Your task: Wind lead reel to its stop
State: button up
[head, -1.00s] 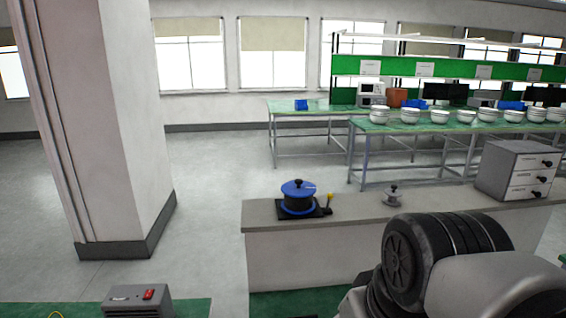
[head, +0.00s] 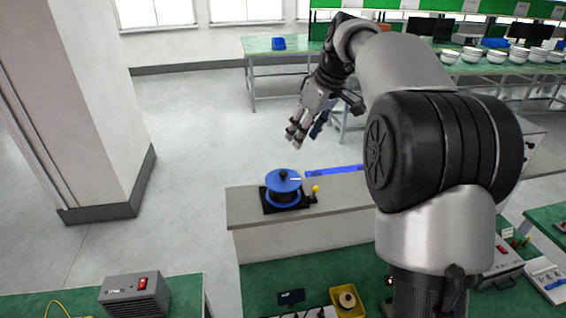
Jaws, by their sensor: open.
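The lead reel (head: 283,187) is a blue drum with a black knob on top. It sits on a black base near the left end of the grey counter (head: 245,213), with a small yellow-tipped part at its right side. My gripper (head: 298,138) is open and empty, with its fingers pointing down. In the picture it hangs above the reel, apart from it. A flat blue strip (head: 335,170) shows along the counter's back edge; I cannot tell whether it joins the reel.
My arm hides the counter's right part. A grey box with a red switch (head: 135,295) stands on a green bench at the front left. A yellow bin (head: 347,300) lies in front of the counter. A pillar (head: 95,120) stands left. Bowls line a bench behind.

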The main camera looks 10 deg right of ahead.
aim_at(284, 173)
jog(key=x, duration=1.6)
jog(key=shift+s+f, duration=0.1)
jog(key=shift+f, duration=0.05)
jog(key=shift+c, duration=0.3)
grip_shut()
